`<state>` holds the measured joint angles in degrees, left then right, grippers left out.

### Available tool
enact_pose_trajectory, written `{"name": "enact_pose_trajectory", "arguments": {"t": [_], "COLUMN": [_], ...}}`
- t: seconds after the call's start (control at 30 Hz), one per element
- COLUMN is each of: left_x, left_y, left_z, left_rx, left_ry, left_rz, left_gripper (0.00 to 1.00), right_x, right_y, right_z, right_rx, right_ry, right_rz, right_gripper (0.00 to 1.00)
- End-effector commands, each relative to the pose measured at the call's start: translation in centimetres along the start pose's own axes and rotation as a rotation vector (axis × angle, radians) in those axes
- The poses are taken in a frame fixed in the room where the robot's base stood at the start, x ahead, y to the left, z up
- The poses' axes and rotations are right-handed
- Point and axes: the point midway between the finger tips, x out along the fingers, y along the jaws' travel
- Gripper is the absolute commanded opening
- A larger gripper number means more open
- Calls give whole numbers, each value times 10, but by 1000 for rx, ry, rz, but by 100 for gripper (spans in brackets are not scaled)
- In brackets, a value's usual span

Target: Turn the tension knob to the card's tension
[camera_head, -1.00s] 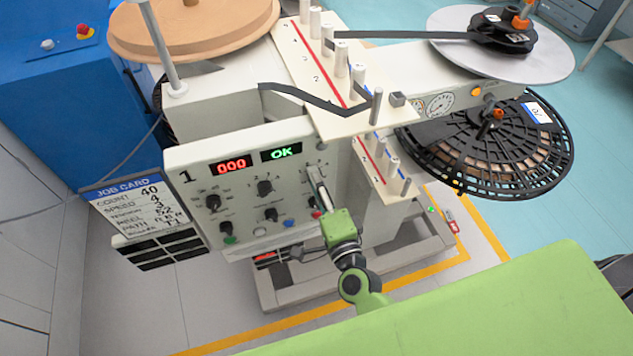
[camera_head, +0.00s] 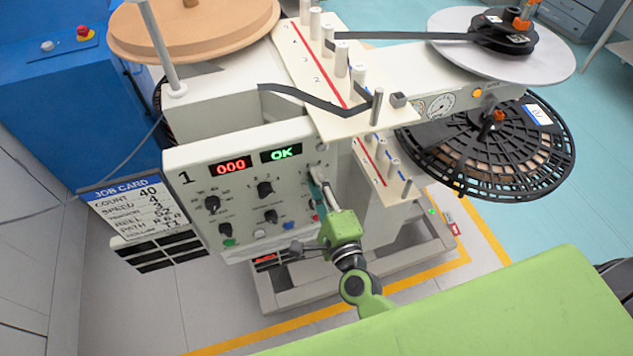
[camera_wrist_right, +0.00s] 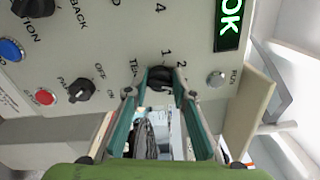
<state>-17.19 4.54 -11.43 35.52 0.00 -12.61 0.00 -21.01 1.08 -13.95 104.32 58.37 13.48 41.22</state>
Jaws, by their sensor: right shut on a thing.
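The tension knob (camera_wrist_right: 160,78) is a small black knob on the control panel (camera_head: 190,155). In the right wrist view it sits between the fingertips of my right gripper (camera_wrist_right: 158,88), which is shut on it. The numbers 1 and 2 show just above it; the knob's pointer and most of its scale are hidden by the fingers. In the head view my right gripper (camera_head: 317,178) reaches the panel's right side and covers the knob. The job card (camera_head: 131,208) hangs left of the panel; its small text appears to give tension 3. My left gripper is not in view.
The panel shows a red 000 display (camera_head: 231,166) and a green OK display (camera_head: 281,152). Other black knobs (camera_head: 265,189) and coloured buttons sit close left of the gripper. A guide plate (camera_head: 342,122) with white pegs overhangs the panel. A black reel (camera_head: 535,165) stands at right.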

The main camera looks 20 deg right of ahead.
Motion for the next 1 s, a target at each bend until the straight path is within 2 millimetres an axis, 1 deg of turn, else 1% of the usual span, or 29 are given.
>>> {"name": "enact_pose_trajectory", "arguments": {"t": [0.1, 0.13, 0.17, 0.47, 0.57, 0.67, 0.77, 1.0], "left_x": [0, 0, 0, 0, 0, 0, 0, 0], "left_y": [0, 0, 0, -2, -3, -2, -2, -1], "left_z": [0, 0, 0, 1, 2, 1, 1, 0], "left_rx": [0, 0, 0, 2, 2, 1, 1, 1], "left_ry": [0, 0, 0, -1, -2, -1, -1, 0], "left_rz": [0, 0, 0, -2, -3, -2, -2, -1], "left_gripper": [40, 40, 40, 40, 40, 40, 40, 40], "right_x": [0, 0, 0, 0, -4, -15, -34, -86], "right_y": [1, 1, 1, 0, 1, 1, 2, 2], "right_z": [0, 0, 0, 0, 0, -1, 0, 0], "right_rx": [-1, -1, -1, -2, -3, -4, -5, -4], "right_ry": [0, 0, 0, 0, 0, -1, -2, -1], "right_rz": [1, 1, 1, 1, 2, 3, 5, 6], "right_gripper": [2, 31, 39, 40, 40, 40, 40, 40]}}
